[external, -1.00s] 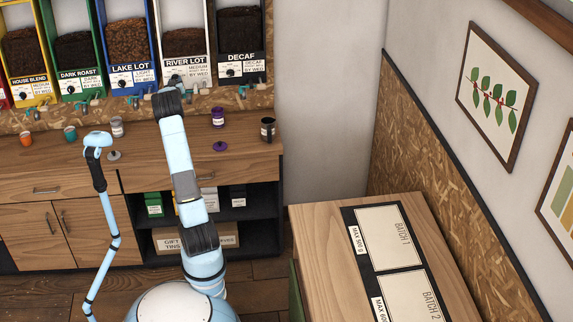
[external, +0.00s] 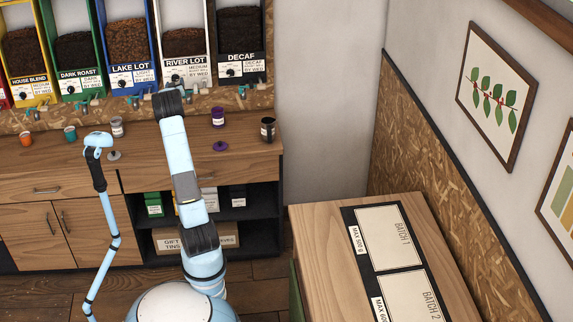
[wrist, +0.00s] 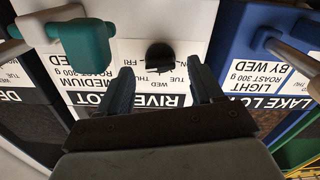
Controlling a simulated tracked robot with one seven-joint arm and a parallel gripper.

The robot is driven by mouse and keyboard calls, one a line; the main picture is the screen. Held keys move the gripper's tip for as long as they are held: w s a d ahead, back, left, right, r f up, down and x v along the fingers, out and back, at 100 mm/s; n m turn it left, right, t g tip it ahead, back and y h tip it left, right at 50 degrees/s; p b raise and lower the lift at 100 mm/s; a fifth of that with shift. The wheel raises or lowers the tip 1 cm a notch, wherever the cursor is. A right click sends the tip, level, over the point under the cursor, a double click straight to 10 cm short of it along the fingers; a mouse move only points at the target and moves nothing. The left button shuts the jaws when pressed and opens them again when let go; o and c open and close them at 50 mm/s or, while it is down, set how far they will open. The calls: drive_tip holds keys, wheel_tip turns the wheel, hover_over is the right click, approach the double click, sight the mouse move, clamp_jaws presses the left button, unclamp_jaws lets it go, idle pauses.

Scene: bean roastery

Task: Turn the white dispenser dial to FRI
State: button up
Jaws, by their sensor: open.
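The white dispenser (external: 184,62), labelled RIVER LOT, is in the row on the back wall, between the blue and black ones. In the wrist view its white front (wrist: 195,22) appears upside down, with a black dial (wrist: 160,54) in the middle and day names printed around it. I cannot tell which day the dial points to. My gripper (wrist: 163,84) is open and empty, its two dark fingers on either side of the dial's line and a little short of it in the picture; I see no contact. In the external view my arm's end covers the dial area.
The blue LAKE LOT dispenser (external: 130,75) and the black DECAF one (external: 241,68) stand close on either side. A teal spout handle (wrist: 86,44) juts out near my gripper. Tins and a dark mug (external: 268,129) stand on the counter (external: 240,165) below.

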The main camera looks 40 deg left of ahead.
drive_tip(key=v, duration=1.1)
drive_tip(key=shift+s+d, duration=0.1)
